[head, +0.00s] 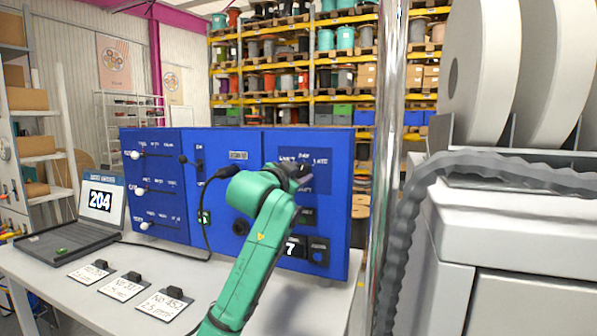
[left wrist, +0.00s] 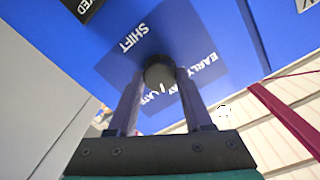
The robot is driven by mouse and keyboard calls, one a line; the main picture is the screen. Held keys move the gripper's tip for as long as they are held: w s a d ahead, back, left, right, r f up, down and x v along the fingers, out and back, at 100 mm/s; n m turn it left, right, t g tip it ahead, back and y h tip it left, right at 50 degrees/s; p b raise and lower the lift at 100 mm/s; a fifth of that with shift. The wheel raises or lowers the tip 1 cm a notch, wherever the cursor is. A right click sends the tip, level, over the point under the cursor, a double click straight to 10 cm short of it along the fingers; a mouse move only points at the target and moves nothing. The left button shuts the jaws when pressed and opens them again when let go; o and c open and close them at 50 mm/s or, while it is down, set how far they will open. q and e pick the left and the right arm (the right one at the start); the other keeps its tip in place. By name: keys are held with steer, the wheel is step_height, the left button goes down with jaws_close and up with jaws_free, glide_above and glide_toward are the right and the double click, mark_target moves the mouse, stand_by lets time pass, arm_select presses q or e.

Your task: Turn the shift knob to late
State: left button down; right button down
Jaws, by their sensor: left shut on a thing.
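The blue panel (head: 222,170) stands on the table, with a darker SHIFT plate (head: 321,178) at its upper right. In the left wrist view the round dark shift knob (left wrist: 159,70) sits on that plate, amid the words EARLY, DAY and LATE. A short white mark on the knob points down in that view, toward the DAY and LATE side; I cannot tell exactly which word it meets. My left gripper (left wrist: 160,80) is shut on the knob, one finger on each side. In the head view my left gripper (head: 297,177) covers the knob.
A black cable (head: 207,222) plugs into the panel. A metal post (head: 387,150) and a grey machine (head: 510,230) stand close on the right.

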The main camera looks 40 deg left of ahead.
arm_select(q)
steer(key=m+p, duration=0.1)
steer(key=m, duration=0.3)
steer(key=shift+d+f+m+p, duration=0.1)
steer(key=shift+m+p, duration=0.75)
steer(key=shift+m, duration=0.95)
steer(key=shift+w, duration=0.1)
steer(key=shift+c, duration=1.6)
jaws_free()
steer(key=shift+s, duration=0.2)
